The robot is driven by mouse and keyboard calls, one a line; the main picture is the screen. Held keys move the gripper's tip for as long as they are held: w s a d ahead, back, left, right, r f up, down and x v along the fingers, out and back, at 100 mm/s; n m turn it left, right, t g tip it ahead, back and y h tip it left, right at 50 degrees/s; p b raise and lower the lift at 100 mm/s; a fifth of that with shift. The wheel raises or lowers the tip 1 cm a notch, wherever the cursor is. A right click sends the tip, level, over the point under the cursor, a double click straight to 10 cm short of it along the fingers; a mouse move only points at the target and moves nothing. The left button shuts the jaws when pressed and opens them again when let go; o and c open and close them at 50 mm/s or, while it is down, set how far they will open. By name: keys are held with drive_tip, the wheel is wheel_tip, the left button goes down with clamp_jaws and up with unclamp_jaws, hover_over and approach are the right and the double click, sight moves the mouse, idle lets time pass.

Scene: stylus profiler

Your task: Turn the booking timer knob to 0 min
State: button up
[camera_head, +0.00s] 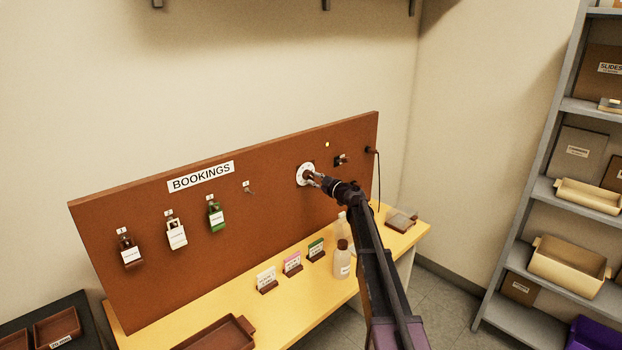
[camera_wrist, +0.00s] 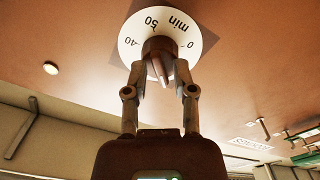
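The booking timer is a white round dial (camera_head: 305,174) on the brown board, with a dark brown knob (camera_wrist: 160,48) at its centre. In the wrist view the dial (camera_wrist: 131,43) shows 40 and 50 at the left, "min" at the upper right and 0 at the right. Its lower part is hidden by the knob and my fingers. My gripper (camera_wrist: 160,70) is at the knob, one finger on each side of it. I cannot tell whether both fingers press on it. A narrow ridge of the knob stands between the fingers. Which mark the knob points to is not clear.
A small lit lamp (camera_wrist: 50,68) and a dark switch (camera_head: 340,160) are near the dial. Tagged items hang beside the BOOKINGS sign (camera_head: 201,177). A bottle (camera_head: 342,262) and several card stands are on the yellow table (camera_head: 232,308) below. A shelf rack (camera_head: 540,150) stands at right.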

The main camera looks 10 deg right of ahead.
drive_tip(key=m, duration=0.4)
drive_tip(key=shift+a+m, duration=0.1)
drive_tip(key=shift+m, duration=0.3)
drive_tip(key=shift+m, duration=0.3)
drive_tip(key=m, duration=0.4)
drive_tip(key=shift+s, duration=0.1)
drive_tip(key=shift+m, duration=1.6)
drive_tip(key=shift+a+m, duration=0.1)
drive_tip(key=shift+m, duration=0.9)
drive_tip(key=m, duration=0.4)
drive_tip(key=shift+r+m, duration=0.1)
drive_tip(key=shift+m, duration=0.2)
